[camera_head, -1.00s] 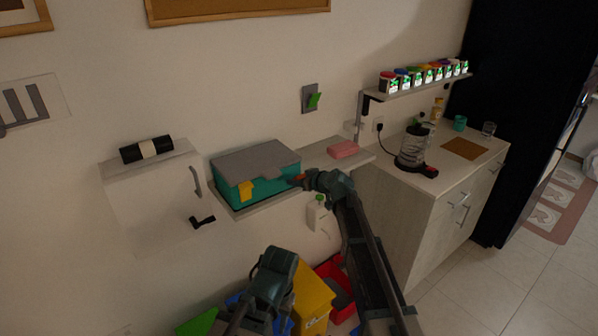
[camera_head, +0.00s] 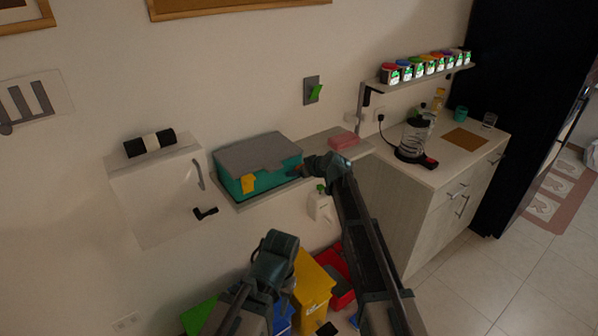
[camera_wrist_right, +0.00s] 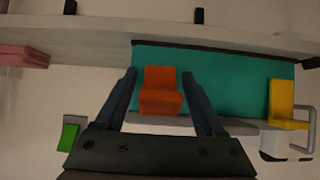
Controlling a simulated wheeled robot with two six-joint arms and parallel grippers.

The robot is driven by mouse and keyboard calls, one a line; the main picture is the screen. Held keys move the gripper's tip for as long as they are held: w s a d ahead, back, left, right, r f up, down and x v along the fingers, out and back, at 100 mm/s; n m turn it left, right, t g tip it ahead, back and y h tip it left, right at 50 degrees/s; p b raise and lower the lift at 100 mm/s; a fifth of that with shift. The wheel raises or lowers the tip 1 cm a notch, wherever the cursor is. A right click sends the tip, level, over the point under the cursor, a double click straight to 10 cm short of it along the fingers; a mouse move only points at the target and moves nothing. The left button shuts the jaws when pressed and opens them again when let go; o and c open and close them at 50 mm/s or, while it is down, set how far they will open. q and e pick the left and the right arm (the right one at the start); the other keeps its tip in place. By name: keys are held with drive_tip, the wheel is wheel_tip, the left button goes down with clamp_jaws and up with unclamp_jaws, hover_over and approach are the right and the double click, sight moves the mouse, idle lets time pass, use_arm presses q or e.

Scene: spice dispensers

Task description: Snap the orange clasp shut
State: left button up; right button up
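The teal box (camera_head: 275,179) with a grey lid (camera_head: 258,152) sits on a wall shelf. Its orange clasp (camera_wrist_right: 161,90) is on the teal front, between my right gripper's fingers in the right wrist view. Narrow gaps show on both sides of the clasp. My right gripper (camera_wrist_right: 160,78) is open around it. In the head view the clasp is mostly hidden by my right gripper (camera_head: 303,171). The yellow clasp (camera_head: 248,184) is at the box's left; it also shows in the wrist view (camera_wrist_right: 285,104). My left gripper (camera_head: 277,244) is low in front of the shelf, its fingers not discernible.
A pink block (camera_head: 343,141) lies on the shelf to the right. A white bottle (camera_head: 319,206) is below. A wall dispenser (camera_head: 155,198) with a black lever stands left. Yellow (camera_head: 313,287) and red (camera_head: 336,277) bins are underneath. A green switch (camera_head: 316,93) is above.

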drive_tip(key=shift+o, duration=0.2)
drive_tip(key=p+v, duration=0.8)
drive_tip(key=v, duration=0.5)
drive_tip(key=shift+s+d+r, duration=0.15)
drive_tip(key=shift+s+d, duration=0.05)
drive_tip(key=shift+s, duration=0.1)
